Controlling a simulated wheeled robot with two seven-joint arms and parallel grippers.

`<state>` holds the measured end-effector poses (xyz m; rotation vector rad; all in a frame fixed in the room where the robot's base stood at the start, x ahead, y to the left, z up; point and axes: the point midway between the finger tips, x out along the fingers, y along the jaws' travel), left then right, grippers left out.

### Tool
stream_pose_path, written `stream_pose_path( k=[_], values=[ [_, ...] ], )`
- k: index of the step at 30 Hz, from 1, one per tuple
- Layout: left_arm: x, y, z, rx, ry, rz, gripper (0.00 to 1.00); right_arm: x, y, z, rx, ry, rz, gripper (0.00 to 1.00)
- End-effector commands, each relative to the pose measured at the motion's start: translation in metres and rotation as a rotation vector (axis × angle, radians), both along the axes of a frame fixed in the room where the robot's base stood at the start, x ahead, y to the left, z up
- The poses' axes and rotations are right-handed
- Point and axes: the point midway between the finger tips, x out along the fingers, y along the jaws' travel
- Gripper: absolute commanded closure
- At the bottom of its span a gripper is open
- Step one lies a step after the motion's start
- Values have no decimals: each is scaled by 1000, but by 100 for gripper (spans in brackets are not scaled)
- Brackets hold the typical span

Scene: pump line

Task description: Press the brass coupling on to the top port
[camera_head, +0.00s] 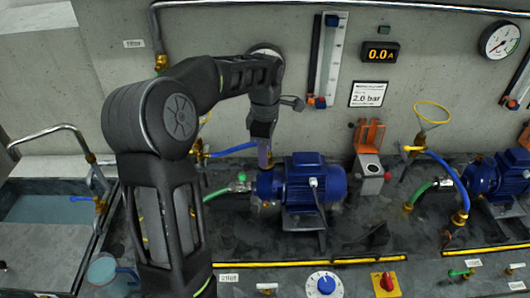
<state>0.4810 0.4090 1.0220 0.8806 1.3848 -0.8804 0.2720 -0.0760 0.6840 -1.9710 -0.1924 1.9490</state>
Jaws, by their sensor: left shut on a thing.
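My left gripper (265,156) points down just above the blue pump head (267,184), at the left end of the blue motor (312,182). It is shut on the brass coupling, at the end of the blue hose (232,150) that comes in from the left. The coupling is mostly hidden by the fingers. The top port is hidden below them, so I cannot tell whether coupling and port touch. My right gripper is not in view.
A green hose (216,193) joins the pump from the left. A grey box with an orange top (368,165) stands right of the motor. A second blue pump (490,178) is at far right. A dial (324,284) and red switch (385,283) line the front.

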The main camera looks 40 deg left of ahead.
Motion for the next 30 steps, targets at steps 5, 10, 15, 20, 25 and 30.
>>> stream_pose_path(
  k=[5, 10, 15, 20, 25, 30],
  values=[
    [0, 0, 0, 0, 0, 0, 100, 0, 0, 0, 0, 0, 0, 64],
    [0, 0, 0, 0, 0, 0, 100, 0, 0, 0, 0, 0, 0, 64],
    [0, 0, -2, 0, 0, 0, 100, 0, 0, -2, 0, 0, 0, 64],
    [0, 0, -4, 0, 0, 0, 100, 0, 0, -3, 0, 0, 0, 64],
    [0, 0, -7, 0, 0, 0, 100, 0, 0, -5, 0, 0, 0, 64],
    [0, 0, -9, 0, 0, 0, 100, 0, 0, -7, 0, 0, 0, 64]
  ],
)
